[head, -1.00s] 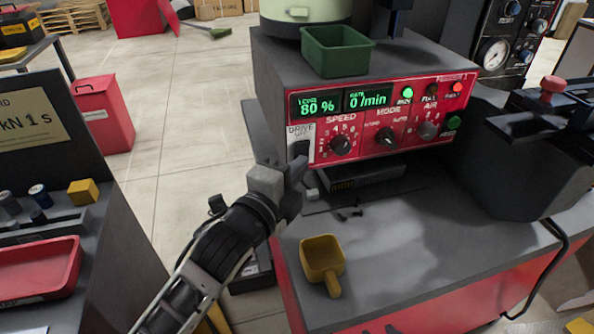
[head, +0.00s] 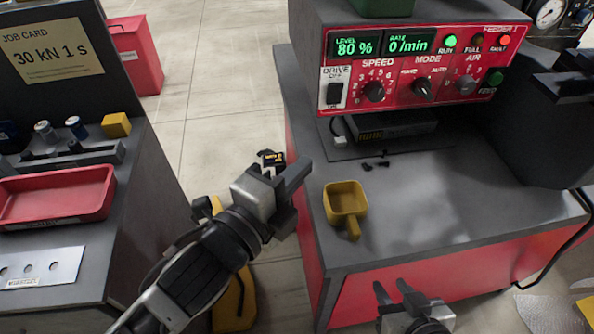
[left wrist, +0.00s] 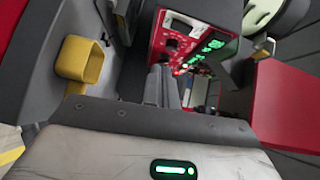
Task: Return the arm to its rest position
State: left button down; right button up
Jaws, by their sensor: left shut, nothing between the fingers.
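My left gripper (head: 292,180) is shut and empty, held in the air left of the feeder bench's front left edge. Its arm comes in from the lower left. In the left wrist view its fingers (left wrist: 160,85) are together, with the red control panel beyond them. My right gripper (head: 394,288) shows at the bottom edge of the head view, its two fingers apart, with nothing seen between them. The control panel (head: 440,64) reads level 80 % and rate 0/min. The drive switch (head: 334,93) on its left side is clear of both grippers.
A yellow scoop (head: 346,200) lies on the feeder bench (head: 440,215), right of my left gripper. At left, a side bench holds a red tray (head: 60,196) and a yellow block (head: 117,124). A red bin (head: 135,55) stands behind. Open floor lies between the benches.

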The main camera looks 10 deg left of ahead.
pick_arm(q)
jog(key=shift+f, duration=0.1)
dwell(0.4)
jog(key=s+a+f+n+g+y, duration=0.1)
jog(key=s+a+f+n, duration=0.1)
jog(key=f+n, duration=0.5)
jog(key=s+a+f+n+g+y, duration=0.2)
jog(key=s+a+f+n, duration=0.1)
jog(key=f+n, duration=0.3)
jog(key=s+a+f+n+g+y, duration=0.1)
jog(key=s+a+f+n+y, duration=0.1)
jog(key=f+n, duration=0.5)
jog(key=s+a+f, duration=0.1)
jog(key=a, duration=0.1)
jog(key=shift+a+f+n+g, duration=0.2)
jog(key=shift+a+n+g, duration=0.1)
jog(key=shift+a+g, duration=0.1)
